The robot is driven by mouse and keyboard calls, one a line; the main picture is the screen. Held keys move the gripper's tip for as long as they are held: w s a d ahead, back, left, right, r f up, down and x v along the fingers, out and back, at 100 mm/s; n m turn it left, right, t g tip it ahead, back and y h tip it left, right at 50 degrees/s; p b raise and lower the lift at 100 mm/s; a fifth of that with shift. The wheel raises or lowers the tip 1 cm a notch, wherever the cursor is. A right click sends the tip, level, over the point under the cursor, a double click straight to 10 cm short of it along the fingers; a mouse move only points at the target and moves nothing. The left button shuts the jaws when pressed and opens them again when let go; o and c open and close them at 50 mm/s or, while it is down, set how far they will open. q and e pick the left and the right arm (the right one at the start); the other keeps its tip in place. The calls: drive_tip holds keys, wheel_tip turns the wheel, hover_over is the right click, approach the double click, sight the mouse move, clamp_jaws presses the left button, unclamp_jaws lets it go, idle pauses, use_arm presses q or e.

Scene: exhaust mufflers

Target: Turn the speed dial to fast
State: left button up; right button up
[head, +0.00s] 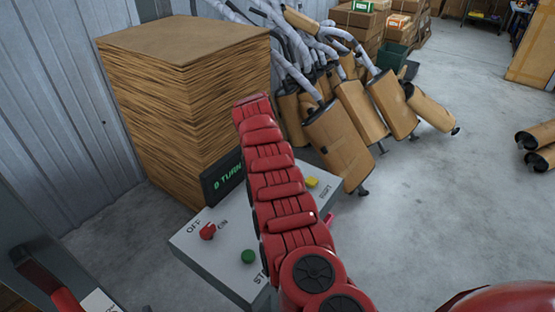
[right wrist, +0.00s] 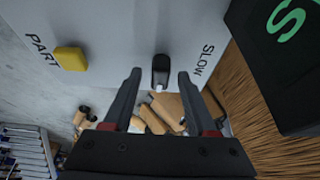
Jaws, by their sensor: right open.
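The speed dial (right wrist: 160,66) is a small black knob with a white tip on the grey control panel (right wrist: 112,22). In the right wrist view the word SLOW is printed to its right; no FAST label is visible. The dial's white tip points down in that view. My right gripper (right wrist: 160,76) is open, with one finger on each side of the dial and gaps visible. In the head view my red arm covers the dial and the gripper; the panel (head: 228,278) shows on both sides.
The panel also has a red OFF/ON knob (head: 208,231), a green button (head: 248,256) and a yellow button (head: 312,182). A dark display (head: 222,178) with green text stands behind it. A cardboard stack (head: 190,110) and several wrapped mufflers (head: 338,145) lie beyond.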

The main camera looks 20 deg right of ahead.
drive_tip(key=b+v, duration=0.3)
drive_tip(key=v, duration=1.4)
drive_tip(key=shift+r, duration=0.15)
